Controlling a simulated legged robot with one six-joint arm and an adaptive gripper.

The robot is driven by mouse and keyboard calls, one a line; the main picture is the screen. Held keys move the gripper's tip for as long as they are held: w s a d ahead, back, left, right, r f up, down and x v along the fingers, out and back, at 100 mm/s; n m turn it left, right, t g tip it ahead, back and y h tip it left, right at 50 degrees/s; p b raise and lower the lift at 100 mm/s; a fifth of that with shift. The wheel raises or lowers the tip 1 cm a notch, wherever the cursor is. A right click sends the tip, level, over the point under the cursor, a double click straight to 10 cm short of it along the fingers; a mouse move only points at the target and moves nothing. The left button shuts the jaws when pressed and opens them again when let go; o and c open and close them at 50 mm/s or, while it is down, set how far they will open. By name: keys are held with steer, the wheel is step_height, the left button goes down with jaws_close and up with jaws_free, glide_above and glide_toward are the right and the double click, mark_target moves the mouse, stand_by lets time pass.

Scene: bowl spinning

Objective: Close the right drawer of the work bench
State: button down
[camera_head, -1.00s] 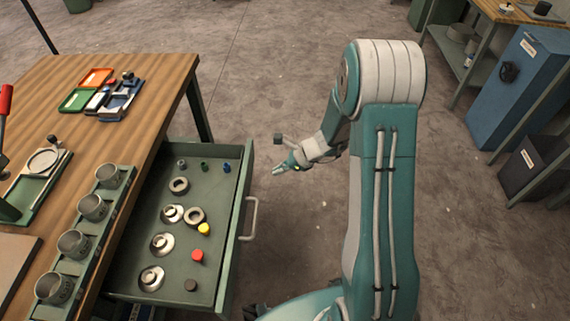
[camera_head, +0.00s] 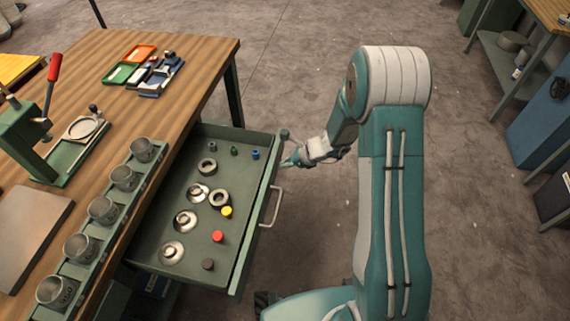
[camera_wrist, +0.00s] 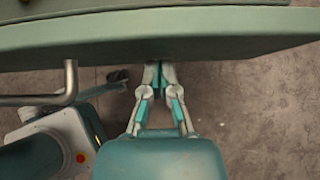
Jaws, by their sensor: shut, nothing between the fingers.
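The green right drawer (camera_head: 258,215) of the wooden-topped work bench (camera_head: 205,48) is pulled out. Its metal bar handle (camera_head: 274,207) is on the outer front face. Several metal rings and small coloured caps lie inside. My gripper (camera_head: 288,163) is shut and empty, beside the drawer front near its far end, beyond the handle. In the wrist view the drawer front (camera_wrist: 200,38) spans the top, and the fingertips of my gripper (camera_wrist: 158,72) are at its lower edge. I cannot tell whether they touch it. The handle (camera_wrist: 70,85) is left of the fingers there.
On the bench stand a row of metal cups (camera_head: 103,209), a green press with a red lever (camera_head: 53,68) and coloured trays (camera_head: 137,54). A shelf unit (camera_head: 515,65) and a blue cabinet (camera_head: 550,115) stand at the right. Floor beyond my arm is clear.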

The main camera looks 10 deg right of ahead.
glide_toward(200, 158)
steer(key=a, duration=0.2)
steer(key=w+a+f, duration=0.1)
steer(key=a, duration=0.1)
steer(key=w+a+f, duration=0.1)
steer(key=a, duration=0.1)
steer(key=shift+w+a+f, duration=0.1)
steer(key=shift+f, duration=0.15)
steer(key=shift+w+a+r, duration=0.1)
steer(key=shift+a, duration=0.05)
